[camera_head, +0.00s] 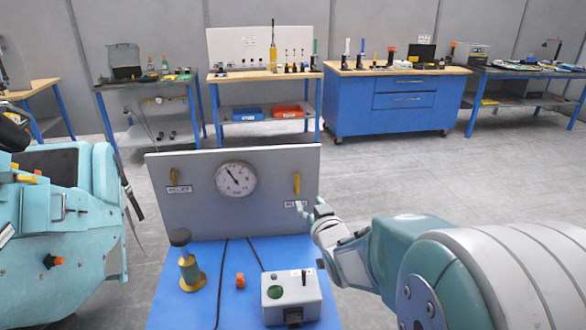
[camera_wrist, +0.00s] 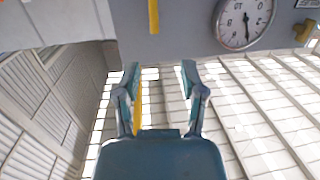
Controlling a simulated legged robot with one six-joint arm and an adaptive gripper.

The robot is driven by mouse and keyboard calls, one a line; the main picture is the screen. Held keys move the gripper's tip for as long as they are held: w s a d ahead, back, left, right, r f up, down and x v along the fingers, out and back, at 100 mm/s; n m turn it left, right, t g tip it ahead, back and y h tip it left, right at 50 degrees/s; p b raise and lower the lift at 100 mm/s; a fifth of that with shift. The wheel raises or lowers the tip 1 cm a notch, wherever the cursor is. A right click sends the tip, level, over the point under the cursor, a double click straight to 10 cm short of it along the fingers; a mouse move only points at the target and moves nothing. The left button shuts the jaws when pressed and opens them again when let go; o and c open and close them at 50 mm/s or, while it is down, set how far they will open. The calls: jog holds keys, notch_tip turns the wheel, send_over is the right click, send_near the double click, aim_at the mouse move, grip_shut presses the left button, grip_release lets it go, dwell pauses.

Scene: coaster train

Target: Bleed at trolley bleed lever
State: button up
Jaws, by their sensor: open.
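The trolley's upright grey panel (camera_head: 200,215) carries a round dial gauge (camera_head: 236,179) between two yellow levers. The right lever (camera_head: 297,183) stands vertical above a small, partly hidden label. The left lever (camera_head: 174,178) has its own label. My gripper (camera_head: 312,206) is just below and right of the right lever, apart from it. In the wrist view my gripper (camera_wrist: 160,78) is open and empty, and the nearer yellow lever (camera_wrist: 153,16) is beyond the fingertips. The gauge (camera_wrist: 244,20) is at upper right. A yellow strip shows along the left finger's inner side.
The blue trolley top (camera_head: 225,265) holds a brass-coloured device with a dark knob (camera_head: 188,265), an orange piece (camera_head: 240,281), a grey box (camera_head: 291,296) and dark cables. A teal machine (camera_head: 65,215) stands at left. Benches and a blue cabinet (camera_head: 390,102) line the back. Floor between is clear.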

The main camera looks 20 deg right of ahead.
aim_at(298, 178)
jog(key=shift+t, duration=0.6)
jog(key=w, duration=0.4)
jog(key=w+d, duration=0.1)
jog(key=w, duration=0.7)
jog(key=shift+w+d, duration=0.1)
jog(key=shift+d, duration=0.3)
grip_shut()
jog(key=shift+d, duration=0.1)
